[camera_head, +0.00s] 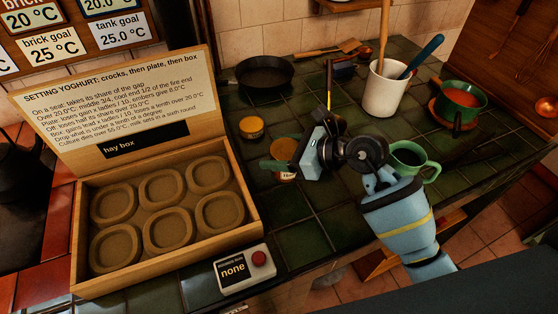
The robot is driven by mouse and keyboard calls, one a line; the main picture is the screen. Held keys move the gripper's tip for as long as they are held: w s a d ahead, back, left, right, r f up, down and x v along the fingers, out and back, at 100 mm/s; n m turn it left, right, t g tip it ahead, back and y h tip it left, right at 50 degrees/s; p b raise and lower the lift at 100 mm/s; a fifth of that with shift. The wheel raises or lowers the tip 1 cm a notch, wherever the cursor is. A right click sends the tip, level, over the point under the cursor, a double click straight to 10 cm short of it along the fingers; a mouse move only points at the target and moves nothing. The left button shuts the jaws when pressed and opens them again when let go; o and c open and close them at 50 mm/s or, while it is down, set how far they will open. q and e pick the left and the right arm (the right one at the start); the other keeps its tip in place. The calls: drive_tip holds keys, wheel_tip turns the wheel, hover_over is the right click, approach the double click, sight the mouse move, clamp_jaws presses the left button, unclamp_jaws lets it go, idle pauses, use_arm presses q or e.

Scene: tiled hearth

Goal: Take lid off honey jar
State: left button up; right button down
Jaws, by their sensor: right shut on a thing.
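The honey jar (286,148) stands on the green tiled counter, to the right of the hay box. Its round top looks amber-brown, and part of a white label shows low on its front. I cannot tell whether that top is the lid or bare honey. My right gripper (289,162) reaches in from the right and is shut on the jar, with a greenish finger across its front. The gripper hides the jar's right side. A small round thing with a golden top (251,126) sits just behind and left of the jar. My left gripper is not in view.
The open hay box (252,239) with round hollows fills the left. A black pan (265,73), a white crock with utensils (386,92), a green pot (460,99) and a green mug (412,157) stand around. A labelled button box (244,269) is in front.

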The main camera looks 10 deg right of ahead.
drive_tip(key=shift+f, duration=1.65)
drive_tip(key=shift+f, duration=0.1)
drive_tip(key=shift+c, duration=2)
unclamp_jaws()
drive_tip(key=shift+f, duration=0.1)
drive_tip(key=shift+r, duration=0.25)
drive_tip(key=v, duration=1.2)
drive_tip(key=shift+b, duration=0.3)
